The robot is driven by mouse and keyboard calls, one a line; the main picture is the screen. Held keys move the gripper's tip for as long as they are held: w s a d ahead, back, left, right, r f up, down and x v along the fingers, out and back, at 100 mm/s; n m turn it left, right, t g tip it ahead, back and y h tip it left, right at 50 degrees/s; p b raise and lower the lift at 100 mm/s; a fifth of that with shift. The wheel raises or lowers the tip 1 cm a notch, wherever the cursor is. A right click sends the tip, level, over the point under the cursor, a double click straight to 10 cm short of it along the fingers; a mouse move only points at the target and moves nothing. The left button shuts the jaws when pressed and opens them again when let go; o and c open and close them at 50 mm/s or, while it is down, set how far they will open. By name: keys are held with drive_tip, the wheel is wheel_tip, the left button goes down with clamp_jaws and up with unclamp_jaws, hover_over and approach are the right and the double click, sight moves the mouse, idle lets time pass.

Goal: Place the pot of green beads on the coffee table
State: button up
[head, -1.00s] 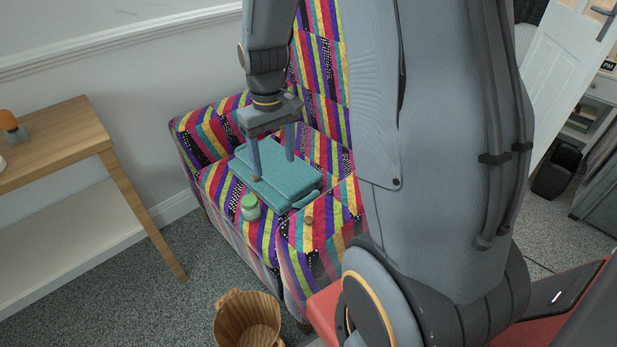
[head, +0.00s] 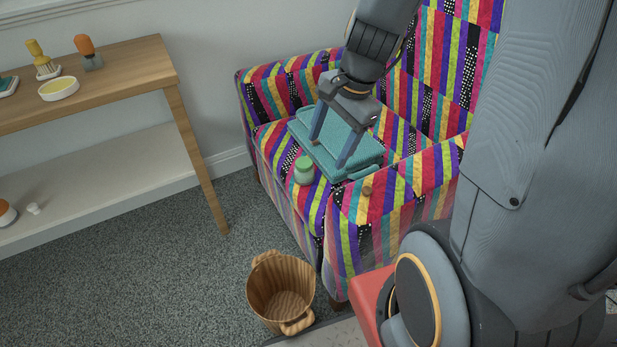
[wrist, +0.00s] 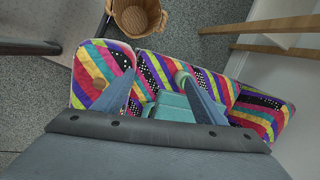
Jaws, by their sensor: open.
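The pot of green beads (head: 304,171) is a small jar with a pale green lid. It stands upright on the striped armchair's seat, near the front edge beside a teal case. My gripper (head: 330,152) is open and empty, pointing down over the teal case, just behind and right of the pot. In the wrist view, the pot (wrist: 180,77) shows beside the tip of the right finger, which partly hides it. I cannot tell any piece of furniture in view as the coffee table for certain.
The teal case (head: 359,155) lies on the armchair (head: 409,212); a small brown thing (head: 367,190) is at the near arm. A wicker basket (head: 281,290) stands on the carpet. Carpet between is clear.

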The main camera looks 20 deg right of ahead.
drive_tip(key=w+f+m+t+b, duration=0.1)
drive_tip(key=w+f+m+b, duration=0.3)
drive_tip(key=w+f+m, duration=0.35)
drive_tip(key=m+t+b, duration=0.1)
drive_tip(key=m+b, duration=0.3)
drive_tip(key=m, duration=0.5)
hover_over(306, 164)
drive_tip(key=s, duration=0.2)
drive_tip(key=f, duration=0.9)
drive_tip(key=shift+w+d+f, duration=0.25)
drive_tip(key=shift+d+f, duration=0.1)
drive_tip(key=shift+f, duration=0.05)
drive_tip(key=shift+w+f+m, duration=0.15)
drive_tip(key=shift+f+m, duration=0.1)
drive_tip(key=shift+b+x, duration=2.55)
drive_tip(key=shift+x, duration=1.05)
drive_tip(key=shift+d, duration=0.15)
drive_tip(key=c, duration=1)
drive_tip(key=shift+o, duration=0.2)
drive_tip(key=shift+r, duration=0.1)
